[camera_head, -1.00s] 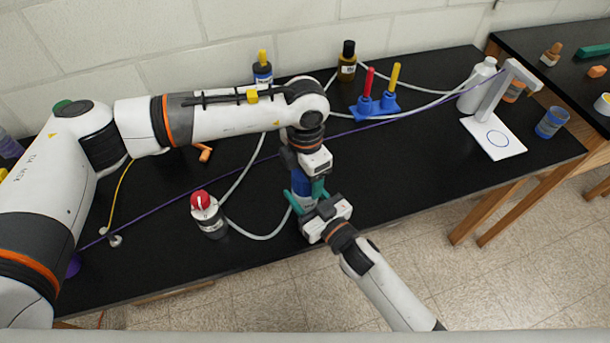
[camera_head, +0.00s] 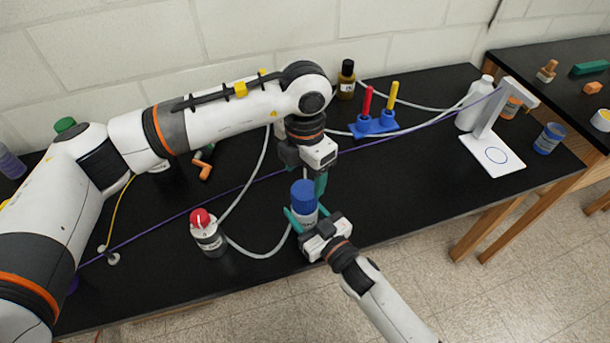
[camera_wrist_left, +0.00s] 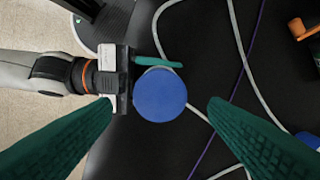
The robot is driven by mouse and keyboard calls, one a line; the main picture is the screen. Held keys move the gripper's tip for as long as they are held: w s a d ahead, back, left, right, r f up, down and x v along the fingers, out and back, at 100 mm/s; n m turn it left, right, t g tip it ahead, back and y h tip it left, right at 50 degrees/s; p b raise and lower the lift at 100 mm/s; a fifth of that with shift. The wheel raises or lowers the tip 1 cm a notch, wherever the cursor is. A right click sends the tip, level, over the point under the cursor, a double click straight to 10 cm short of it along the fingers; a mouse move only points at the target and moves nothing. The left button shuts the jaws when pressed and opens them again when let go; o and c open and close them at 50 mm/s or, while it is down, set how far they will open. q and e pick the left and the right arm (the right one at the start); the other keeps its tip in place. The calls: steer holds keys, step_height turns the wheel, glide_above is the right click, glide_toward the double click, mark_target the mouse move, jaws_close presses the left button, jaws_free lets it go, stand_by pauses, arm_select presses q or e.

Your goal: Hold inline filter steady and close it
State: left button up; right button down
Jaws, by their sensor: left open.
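The inline filter stands upright at the table's front edge, with a round blue cap (camera_head: 303,195) over a pale body (camera_head: 307,214). From above, the left wrist view shows the cap's top (camera_wrist_left: 160,95) between my left fingers. My left gripper (camera_head: 318,180) is open and empty, pointing down above and just behind the cap, apart from it. My right gripper (camera_head: 305,219) comes in from the front and is shut on the filter body, a teal finger on each side. In the left wrist view one right finger (camera_wrist_left: 157,62) shows beside the cap; the other is hidden.
A red-topped bottle (camera_head: 207,232) stands left of the filter, with a grey hose (camera_head: 258,250) running between them. A purple cable (camera_head: 235,190) crosses the table. A blue rack (camera_head: 374,125) with red and yellow handles is behind. Table right of the filter is clear.

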mark_target(304, 189)
arm_select(q)
steer(key=shift+f, duration=4)
steer(key=shift+c, duration=0.2)
steer(key=c, duration=1)
steer(key=o, duration=1.2)
steer(key=shift+r, duration=0.1)
